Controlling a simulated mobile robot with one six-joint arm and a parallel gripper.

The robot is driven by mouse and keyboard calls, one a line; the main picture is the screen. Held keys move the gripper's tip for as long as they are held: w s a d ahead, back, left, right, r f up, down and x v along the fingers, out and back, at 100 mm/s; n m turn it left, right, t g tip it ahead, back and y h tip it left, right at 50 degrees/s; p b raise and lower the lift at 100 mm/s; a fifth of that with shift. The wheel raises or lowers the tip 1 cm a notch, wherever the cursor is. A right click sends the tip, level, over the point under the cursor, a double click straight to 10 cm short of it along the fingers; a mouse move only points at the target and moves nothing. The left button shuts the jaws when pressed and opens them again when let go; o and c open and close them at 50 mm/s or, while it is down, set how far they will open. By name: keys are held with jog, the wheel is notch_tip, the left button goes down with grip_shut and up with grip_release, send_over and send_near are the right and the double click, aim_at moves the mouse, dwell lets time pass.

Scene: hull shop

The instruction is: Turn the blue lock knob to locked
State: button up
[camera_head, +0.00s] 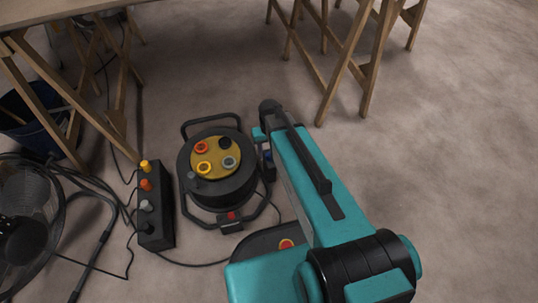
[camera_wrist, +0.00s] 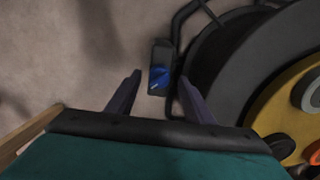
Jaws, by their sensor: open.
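The blue lock knob (camera_wrist: 159,74) sits on a small dark block (camera_wrist: 158,48) beside the rim of the black cable reel (camera_wrist: 205,75). A small pale mark shows at the knob's lower left edge. My gripper (camera_wrist: 160,80) is open, with one dark finger on either side of the knob in the picture. Its fingers look apart from the knob; the depth between them is hard to tell. In the head view the cable reel (camera_head: 219,192) stands on the floor left of my arm, which hides most of the knob's side.
The reel's yellow face (camera_head: 215,170) bears several coloured sockets. A black power strip (camera_head: 154,221) with plugs, loose cables and a fan (camera_head: 25,235) lie to the left. Wooden trestles (camera_head: 340,75) stand behind. The floor at right is clear.

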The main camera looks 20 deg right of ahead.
jog(key=shift+f, duration=0.65)
jog(key=c, duration=1)
jog(key=shift+c, duration=0.2)
